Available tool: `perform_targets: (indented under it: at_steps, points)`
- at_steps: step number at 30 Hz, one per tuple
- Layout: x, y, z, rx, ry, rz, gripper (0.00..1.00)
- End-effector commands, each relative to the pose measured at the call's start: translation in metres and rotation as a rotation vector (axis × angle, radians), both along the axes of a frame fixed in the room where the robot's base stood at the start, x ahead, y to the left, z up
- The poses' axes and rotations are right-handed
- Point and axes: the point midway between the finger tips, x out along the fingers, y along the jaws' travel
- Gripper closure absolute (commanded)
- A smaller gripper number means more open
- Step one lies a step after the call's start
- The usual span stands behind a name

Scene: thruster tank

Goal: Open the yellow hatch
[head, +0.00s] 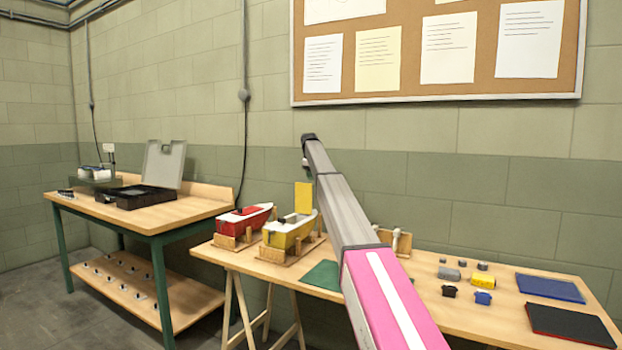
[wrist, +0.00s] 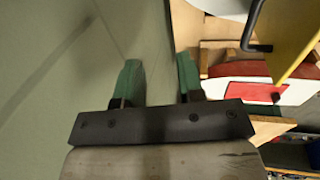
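The yellow hatch (head: 304,197) stands upright above the yellow boat (head: 284,238), which rests on a wooden cradle on the right-hand table. In the wrist view the hatch (wrist: 286,38) is a yellow plate at the upper right, with a black bent handle (wrist: 250,30) at its left side. My gripper (wrist: 158,72) has its two green fingers apart with nothing between them. It is to the left of the hatch in the wrist view and not touching it.
A red boat (head: 243,217) stands left of the yellow one; its closed red hatch (wrist: 245,91) shows in the wrist view. A green mat (head: 321,275), small blocks and two dark trays (head: 549,288) lie on the table. A workbench (head: 150,222) with an open case stands left.

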Motion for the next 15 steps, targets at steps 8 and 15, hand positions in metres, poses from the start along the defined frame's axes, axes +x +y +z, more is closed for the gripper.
perform_targets:
  at_steps: [8,15]
  points:
    - [0.0123,-0.0082,0.0053,0.000,0.000,0.000,0.65]
    - [0.0121,-0.0085,0.0053,0.000,0.000,0.000,0.65]
